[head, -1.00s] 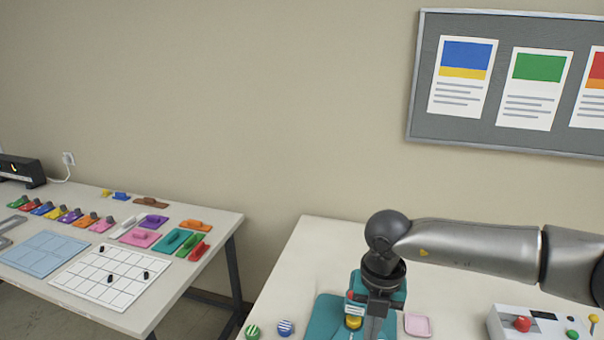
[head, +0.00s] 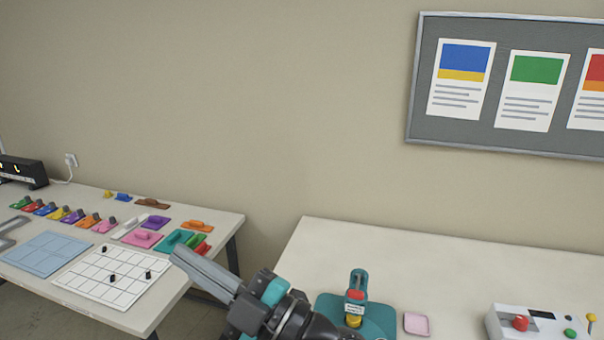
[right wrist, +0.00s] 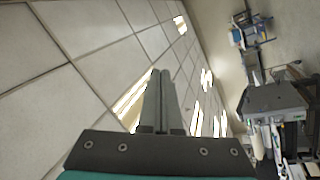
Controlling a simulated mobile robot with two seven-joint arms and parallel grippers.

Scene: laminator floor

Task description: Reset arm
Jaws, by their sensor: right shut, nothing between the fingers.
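My right gripper (head: 178,256) is in the lower middle of the head view, pointing up and left, in front of the gap between the two tables. Its fingers are shut together with nothing between them. A teal stand (head: 372,325) with a teal upright and a red and yellow piece (head: 354,308) is on the right table, just right of my arm. My left gripper is not in view.
The right table (head: 450,262) holds a pink square tray (head: 417,323) and a white control box (head: 530,324) with a red button. The left table (head: 206,258) holds coloured pieces, a white grid board (head: 115,272) and a blue mat (head: 45,250). The right table's back is clear.

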